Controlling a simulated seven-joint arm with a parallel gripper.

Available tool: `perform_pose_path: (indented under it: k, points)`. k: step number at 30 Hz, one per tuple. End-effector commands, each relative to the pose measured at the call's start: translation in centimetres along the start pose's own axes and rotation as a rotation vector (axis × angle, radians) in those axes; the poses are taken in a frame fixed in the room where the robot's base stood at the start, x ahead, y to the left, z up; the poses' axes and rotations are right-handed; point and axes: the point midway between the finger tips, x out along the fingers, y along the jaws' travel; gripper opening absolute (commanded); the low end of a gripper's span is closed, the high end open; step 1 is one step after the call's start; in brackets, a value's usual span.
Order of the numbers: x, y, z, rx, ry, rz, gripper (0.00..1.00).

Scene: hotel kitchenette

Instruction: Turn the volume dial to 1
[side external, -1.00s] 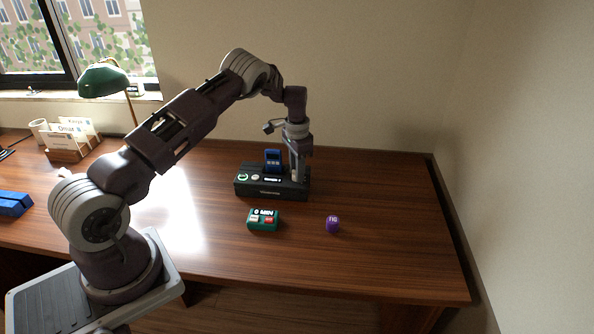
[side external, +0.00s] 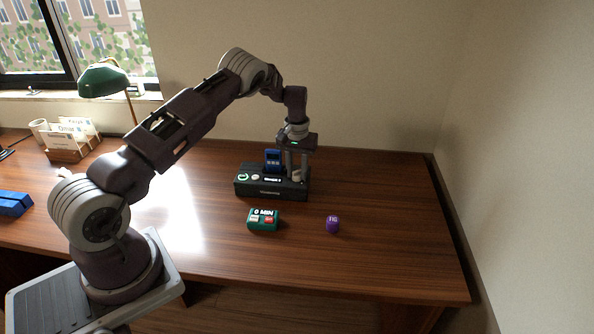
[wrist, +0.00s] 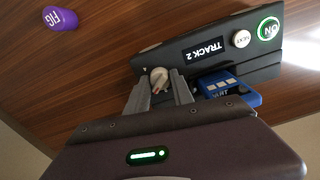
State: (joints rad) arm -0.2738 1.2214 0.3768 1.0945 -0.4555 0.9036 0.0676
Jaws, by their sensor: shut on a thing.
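The dark music box (side external: 248,189) stands on the desk, with a white volume dial (side external: 297,176) at its right end. The dial also shows in the wrist view (wrist: 159,76), pale with a small reddish mark on its face. My gripper (side external: 296,174) points straight down over it, and its two fingers (wrist: 160,88) close on the dial's sides. The fingers hide part of the dial, and I cannot read its setting. The display (wrist: 205,50) reads "TRACK 2".
The box also has a green-ringed ON button (wrist: 269,29), a white button (wrist: 241,39) and a blue upright piece (wrist: 230,90). A green timer reading "0 MIN" (side external: 263,219) and a purple FIG cylinder (side external: 332,225) stand in front. The desk's right side is clear.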

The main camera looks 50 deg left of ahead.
Motion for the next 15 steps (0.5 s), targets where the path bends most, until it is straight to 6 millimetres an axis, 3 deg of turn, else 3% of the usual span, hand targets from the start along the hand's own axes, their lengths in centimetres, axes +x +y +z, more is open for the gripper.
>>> perform_pose_path:
  k: [15]
  points:
    - [-0.12, 0.04, -0.11, -0.284, 0.003, 0.002, 0.0]
